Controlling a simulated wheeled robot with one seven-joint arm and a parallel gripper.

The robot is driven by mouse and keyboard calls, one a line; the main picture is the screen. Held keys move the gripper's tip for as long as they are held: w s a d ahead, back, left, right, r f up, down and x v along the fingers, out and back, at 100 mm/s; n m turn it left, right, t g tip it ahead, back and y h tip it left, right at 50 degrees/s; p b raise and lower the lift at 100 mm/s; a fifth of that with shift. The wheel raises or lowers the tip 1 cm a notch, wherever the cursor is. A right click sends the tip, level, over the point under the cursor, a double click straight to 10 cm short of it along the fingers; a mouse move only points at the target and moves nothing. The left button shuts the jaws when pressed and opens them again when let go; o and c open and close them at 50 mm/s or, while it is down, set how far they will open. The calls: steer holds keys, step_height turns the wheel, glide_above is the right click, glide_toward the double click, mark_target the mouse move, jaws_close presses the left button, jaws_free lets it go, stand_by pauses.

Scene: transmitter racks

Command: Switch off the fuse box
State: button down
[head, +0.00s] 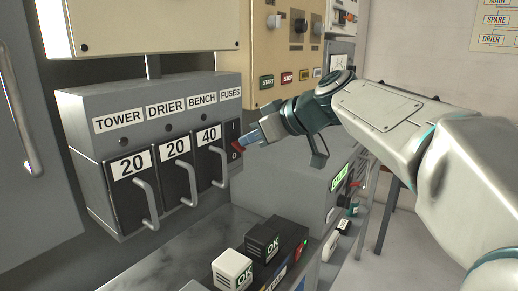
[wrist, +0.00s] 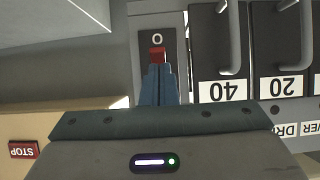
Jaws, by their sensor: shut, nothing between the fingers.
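The grey fuse box (head: 150,115) stands at left in the head view, labelled TOWER, DRIER, BENCH and FUSES. At its right end, under FUSES, is a dark switch plate (head: 233,128) with an I mark above and an O mark below. The plate also shows in the wrist view (wrist: 148,42), upside down, with the O visible. A small red piece (wrist: 157,54), apparently the switch's toggle, sits at my fingertips near the O. My gripper (head: 243,143) is shut and empty, its blue fingers at the plate, seemingly touching the red piece. The fingers hide part of the switch.
Three looped handles (head: 148,203) marked 20, 20 and 40 project from the box left of the switch. White and black OK blocks (head: 232,269) stand below. A beige panel (head: 283,45) with START and STOP buttons is above my gripper.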

steer(key=shift+r, duration=0.1)
steer(key=shift+w+a+r+p, duration=0.3)
steer(key=shift+w+a+p, duration=0.1)
steer(key=shift+a, duration=0.15)
steer(key=d+f+b+v, duration=0.1)
steer(key=f+b+v, duration=0.1)
steer(key=v, duration=0.7)
steer(key=shift+s+d+r, duration=0.2)
steer(key=shift+s+d, duration=0.05)
steer(key=shift+s, duration=0.25)
